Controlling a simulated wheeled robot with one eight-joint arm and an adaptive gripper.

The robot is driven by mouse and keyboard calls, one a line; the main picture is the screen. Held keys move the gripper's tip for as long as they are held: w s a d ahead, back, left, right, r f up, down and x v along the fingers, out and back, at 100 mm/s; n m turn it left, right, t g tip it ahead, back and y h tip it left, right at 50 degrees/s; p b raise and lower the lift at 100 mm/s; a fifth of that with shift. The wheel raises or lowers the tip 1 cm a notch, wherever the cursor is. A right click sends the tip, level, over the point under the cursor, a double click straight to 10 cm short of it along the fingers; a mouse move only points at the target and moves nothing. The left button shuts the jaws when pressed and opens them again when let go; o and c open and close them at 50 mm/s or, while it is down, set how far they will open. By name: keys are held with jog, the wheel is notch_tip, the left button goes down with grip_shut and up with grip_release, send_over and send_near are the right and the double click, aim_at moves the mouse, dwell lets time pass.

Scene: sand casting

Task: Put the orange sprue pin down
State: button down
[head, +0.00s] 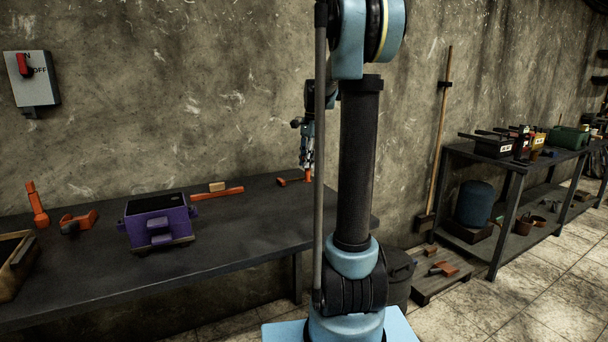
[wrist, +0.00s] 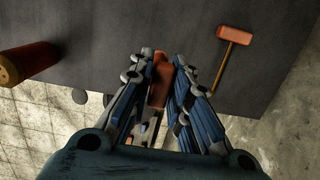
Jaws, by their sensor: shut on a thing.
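In the wrist view my gripper (wrist: 161,72) is shut on the orange sprue pin (wrist: 159,85), which sits between the two fingers. In the head view my gripper (head: 306,163) points down above the right part of the dark workbench (head: 245,232). A bit of the orange pin (head: 308,176) shows below the fingers. Whether the pin touches the bench top cannot be told. The fingers hide part of the pin in the wrist view.
A small orange-headed hammer (wrist: 235,36) lies on the bench close by. A purple box (head: 158,222), an orange bar (head: 217,193) and other orange tools (head: 78,222) lie farther left. An orange-brown cylinder (wrist: 30,62) fills the left edge of the wrist view.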

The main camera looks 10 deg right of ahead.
aim_at(307, 180)
jog(key=shift+f, duration=2.2)
jog(key=c, duration=1.5)
grip_release()
jog(key=shift+f, duration=0.1)
jog(key=r, duration=0.4)
jog(key=d+r, duration=0.1)
jog(key=r, duration=0.7)
jog(key=shift+w+d+r, duration=0.1)
jog(key=shift+w+d, duration=0.05)
jog(key=shift+d, duration=0.1)
